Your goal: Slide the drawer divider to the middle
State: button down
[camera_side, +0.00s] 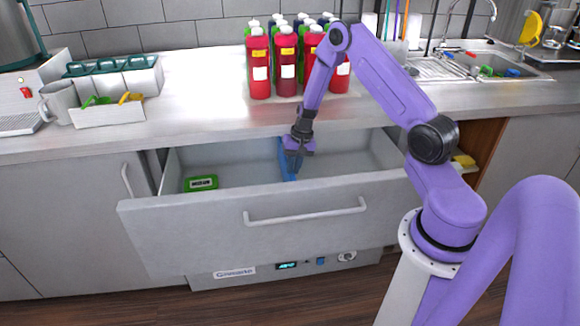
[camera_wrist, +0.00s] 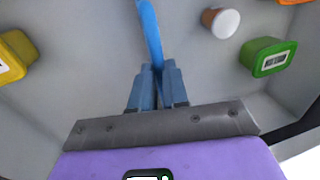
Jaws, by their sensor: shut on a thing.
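The drawer (camera_side: 330,205) is pulled open below the counter. The blue divider (camera_side: 284,158) stands in it, running front to back near the middle of its width. My gripper (camera_side: 299,145) reaches down into the drawer from above. In the wrist view, the two blue-grey fingers of my gripper (camera_wrist: 158,85) are shut on the divider (camera_wrist: 149,28), one on each side. The lower edge of the divider is hidden behind the fingers and the drawer front.
A green box (camera_side: 201,183) lies in the drawer's left part; it shows in the wrist view (camera_wrist: 268,57) beside a brown, white-topped container (camera_wrist: 221,22). A yellow box (camera_wrist: 14,55) is on the divider's other side. Red bottles (camera_side: 287,62) stand on the counter behind my arm.

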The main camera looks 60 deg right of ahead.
jog(key=c, duration=1.1)
grip_release()
jog(key=r, duration=0.5)
jog(key=s+d+r, duration=0.1)
jog(key=r, duration=0.5)
jog(key=s+d+r, duration=0.1)
jog(key=r, duration=0.5)
jog(key=shift+s+d, duration=0.2)
jog(key=s+a+r+n, duration=0.2)
jog(key=s+a+n, duration=0.1)
jog(key=a, duration=0.4)
jog(key=s+a+r+n+g, duration=0.1)
jog(key=s+a+r+n, duration=0.2)
jog(key=a, duration=0.4)
jog(key=s+a+n, duration=0.3)
jog(key=a+n, duration=0.1)
jog(key=a, duration=0.3)
jog(key=s+a+n, duration=0.1)
jog(key=s+n, duration=0.3)
jog(key=s, duration=0.2)
jog(key=s+a+r+n, duration=0.1)
jog(key=s+a+n, duration=0.1)
jog(key=s, duration=0.5)
jog(key=s+a+r+n+h, duration=0.1)
jog(key=s+a+n, duration=0.1)
jog(key=s+n, duration=0.3)
jog(key=shift+s+r+n, duration=0.2)
jog(key=shift+s+n, duration=0.1)
jog(key=shift+s, duration=0.5)
